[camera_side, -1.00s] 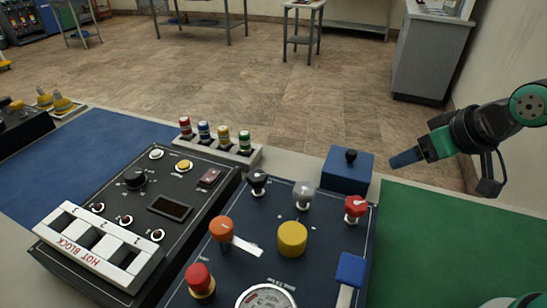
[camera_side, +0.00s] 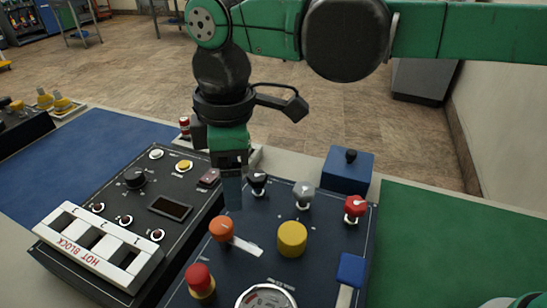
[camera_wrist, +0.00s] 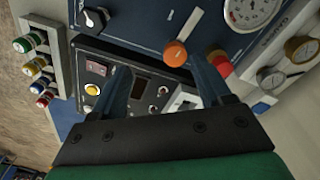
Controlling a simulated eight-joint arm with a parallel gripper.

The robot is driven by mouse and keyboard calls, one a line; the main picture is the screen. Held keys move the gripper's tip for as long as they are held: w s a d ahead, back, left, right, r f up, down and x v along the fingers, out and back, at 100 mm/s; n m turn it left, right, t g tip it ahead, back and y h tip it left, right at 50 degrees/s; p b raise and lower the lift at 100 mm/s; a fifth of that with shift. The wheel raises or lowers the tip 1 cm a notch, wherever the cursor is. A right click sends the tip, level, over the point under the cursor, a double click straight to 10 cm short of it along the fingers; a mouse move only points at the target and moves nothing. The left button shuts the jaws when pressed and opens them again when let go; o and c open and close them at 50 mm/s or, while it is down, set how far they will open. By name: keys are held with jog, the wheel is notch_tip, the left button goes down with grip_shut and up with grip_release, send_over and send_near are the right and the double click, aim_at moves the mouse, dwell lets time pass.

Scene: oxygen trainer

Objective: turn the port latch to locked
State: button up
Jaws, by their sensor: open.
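An orange round knob (camera_side: 221,228) with a pale flat bar (camera_side: 245,246) reaching to its lower right sits on the dark blue panel (camera_side: 262,222). It may be the port latch; I can read no label for it. The knob (camera_wrist: 175,53) and bar (camera_wrist: 188,24) also show in the wrist view, ahead of my fingers and nearer the right one. My gripper (camera_side: 233,207) points down just above and behind the knob in the side view, apparently without touching it. In the wrist view my gripper (camera_wrist: 162,64) has its blue fingers wide apart, with nothing held.
Close around are a black knob (camera_side: 258,182), a grey knob (camera_side: 303,194), a yellow knob (camera_side: 292,239), a red knob (camera_side: 200,280) and a gauge (camera_side: 266,298). The hot block unit (camera_side: 100,248) stands left. A green mat (camera_side: 450,245) at right is clear.

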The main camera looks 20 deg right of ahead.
aim_at(221, 223)
jog(key=shift+s+a+f+n, duration=0.25)
jog(key=shift+a+n, duration=0.05)
jog(key=shift+a, duration=0.3)
jog(key=shift+s+a+f+n, duration=0.2)
jog(key=shift+a+n, duration=0.1)
jog(key=shift+a, duration=0.3)
jog(key=shift+f, duration=2.75)
grip_shut()
